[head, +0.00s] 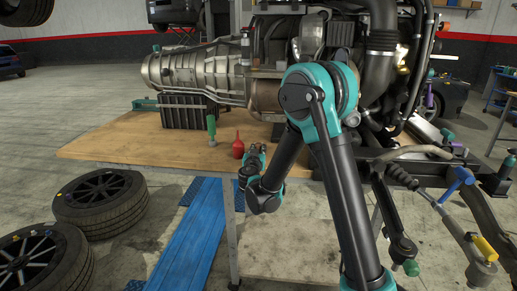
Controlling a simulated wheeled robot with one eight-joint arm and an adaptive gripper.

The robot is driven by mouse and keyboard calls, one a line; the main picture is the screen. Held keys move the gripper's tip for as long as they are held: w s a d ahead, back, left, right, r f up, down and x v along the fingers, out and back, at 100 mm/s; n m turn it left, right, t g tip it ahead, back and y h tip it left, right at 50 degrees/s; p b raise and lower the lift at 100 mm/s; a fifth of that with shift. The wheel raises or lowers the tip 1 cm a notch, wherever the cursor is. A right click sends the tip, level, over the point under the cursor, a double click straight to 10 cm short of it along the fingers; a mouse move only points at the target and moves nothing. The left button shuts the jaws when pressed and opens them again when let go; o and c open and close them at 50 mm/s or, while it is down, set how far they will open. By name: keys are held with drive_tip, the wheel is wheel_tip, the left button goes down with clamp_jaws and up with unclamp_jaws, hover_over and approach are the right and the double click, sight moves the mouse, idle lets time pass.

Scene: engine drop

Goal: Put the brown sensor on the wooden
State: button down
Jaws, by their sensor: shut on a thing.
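The wooden tabletop (120,150) is a light-brown workbench surface. My arm folds down from its raised elbow in front of the bench. My gripper (255,149) is small in the head view, at the bench's front edge, pointing away from me. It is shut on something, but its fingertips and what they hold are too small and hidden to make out. I cannot identify the brown sensor anywhere in view.
A red oil can (238,146) and a green-handled tool (212,130) stand upright near my gripper. A large engine with gearbox (195,72) fills the back of the bench. The wood at front left is clear. Tyres (100,200) lie on the floor.

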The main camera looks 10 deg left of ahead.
drive_tip(key=shift+f, duration=0.15)
drive_tip(key=c, duration=1.3)
unclamp_jaws()
